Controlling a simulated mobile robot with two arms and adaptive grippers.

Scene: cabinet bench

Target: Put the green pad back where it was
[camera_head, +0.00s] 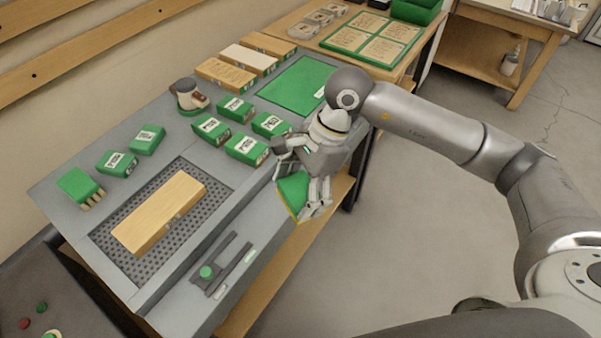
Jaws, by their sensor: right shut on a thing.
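The green pad (291,191) is a flat green piece with a pale yellowish edge. My right gripper (308,205) is shut on it and holds it at the bench's front edge, right of the perforated tray. The gripper's fingers and body hide part of the pad, and I cannot tell whether it touches the bench. My left gripper is not in view.
The grey bench (230,190) holds several labelled green boxes (246,149), a green mat (298,86), a mug-like item (189,97) and a wooden block (158,212) on a perforated tray (222,190). A slotted fixture with a green knob (207,272) lies in front.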

